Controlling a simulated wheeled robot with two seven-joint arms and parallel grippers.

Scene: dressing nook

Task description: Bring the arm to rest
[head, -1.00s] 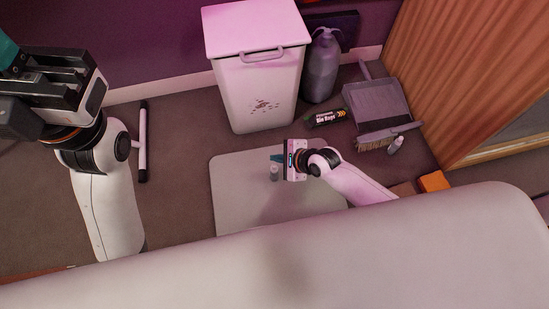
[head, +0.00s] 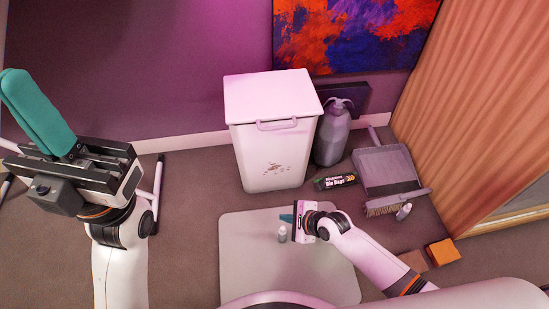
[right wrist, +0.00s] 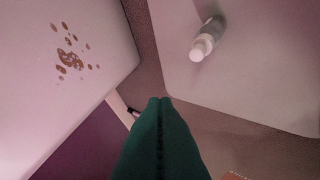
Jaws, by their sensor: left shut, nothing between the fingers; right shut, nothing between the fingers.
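My left gripper (head: 20,88) is raised at the left of the head view, its teal fingers closed together and empty, pointing up and left. My right gripper (head: 286,218) is over the grey mat (head: 245,265), its teal fingers pointing left, just above a small pale bottle (head: 282,234) in the picture. In the right wrist view its fingers (right wrist: 163,105) are pressed together with nothing between them. The bottle (right wrist: 207,40) shows there beyond the fingertips, apart from them.
A white lidded bin (head: 270,155) with a brown stain stands behind the mat.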

